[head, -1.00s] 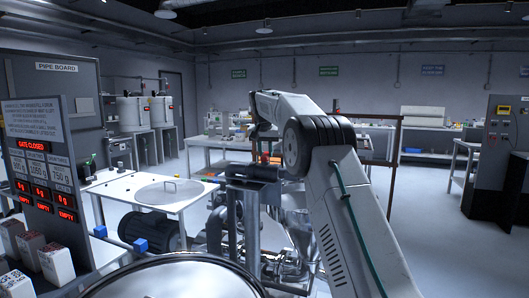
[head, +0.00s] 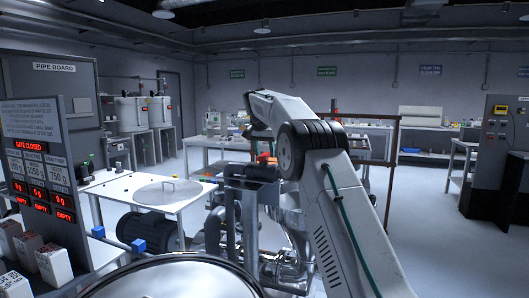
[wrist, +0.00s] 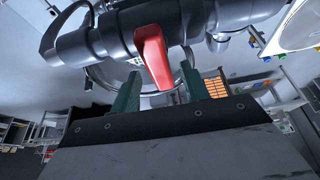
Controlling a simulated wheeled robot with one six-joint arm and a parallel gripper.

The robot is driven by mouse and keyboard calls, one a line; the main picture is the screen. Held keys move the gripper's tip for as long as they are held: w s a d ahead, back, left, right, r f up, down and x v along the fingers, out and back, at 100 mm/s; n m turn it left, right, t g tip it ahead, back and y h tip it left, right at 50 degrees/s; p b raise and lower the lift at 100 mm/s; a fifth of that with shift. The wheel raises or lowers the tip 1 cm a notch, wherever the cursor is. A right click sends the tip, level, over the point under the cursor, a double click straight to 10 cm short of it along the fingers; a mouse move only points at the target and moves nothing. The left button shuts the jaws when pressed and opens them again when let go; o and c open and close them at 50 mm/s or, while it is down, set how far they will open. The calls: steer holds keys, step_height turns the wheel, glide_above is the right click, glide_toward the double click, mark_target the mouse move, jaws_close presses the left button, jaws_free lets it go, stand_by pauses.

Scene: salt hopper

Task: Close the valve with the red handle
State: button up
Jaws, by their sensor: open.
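The valve's red handle (wrist: 153,58) shows in the wrist view, hanging from a dark grey pipe (wrist: 95,42) that crosses the upper part of the picture. My gripper (wrist: 160,70) is open, with one green finger on each side of the handle's lower end. The handle appears between the fingers, nearer the right one in the picture. I cannot tell whether either finger touches it or how deep it sits. In the head view my arm hides the gripper, and I cannot make out the handle clearly there.
Metal pipework (head: 285,235) stands below my arm in the head view. A round metal lid (head: 175,280) is at the front. A display panel (head: 40,165) reading "GATE CLOSED" stands at the left, near a white table (head: 135,190). Open floor lies to the right.

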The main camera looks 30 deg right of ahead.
mark_target(262, 155)
steer(key=v, duration=0.7)
steer(key=shift+s+a+r, duration=0.15)
steer(key=shift+s+r, duration=0.05)
steer(key=shift+r, duration=0.1)
